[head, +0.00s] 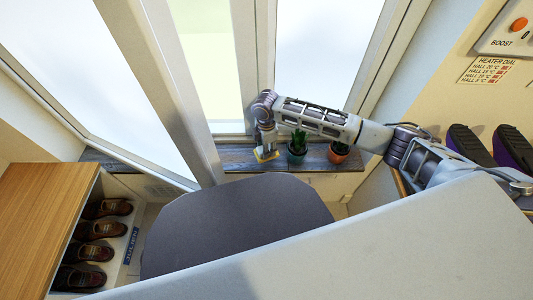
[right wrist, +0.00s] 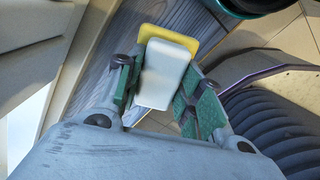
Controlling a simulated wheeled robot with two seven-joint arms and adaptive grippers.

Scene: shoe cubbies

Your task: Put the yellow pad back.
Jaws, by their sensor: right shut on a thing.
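The yellow pad (head: 266,156) is at the grey wooden window sill (head: 235,162), left of two potted plants. In the right wrist view the yellow pad (right wrist: 208,28) shows as a yellow plate under a white block-shaped grip (right wrist: 165,72). My right gripper (head: 266,146) points down over the pad. In the right wrist view its green-padded fingers (right wrist: 163,88) are shut on the white grip, one on each side. Whether the pad touches the sill or hangs just above it I cannot tell. My left gripper is not in view.
A cactus in a green pot (head: 296,155) stands close right of the pad, and an orange pot (head: 338,153) farther right. A dark rounded seat-like surface (head: 235,225) lies in front of the sill. Shoe cubbies (head: 40,200) are at left. Dark shoes (head: 510,145) are at right.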

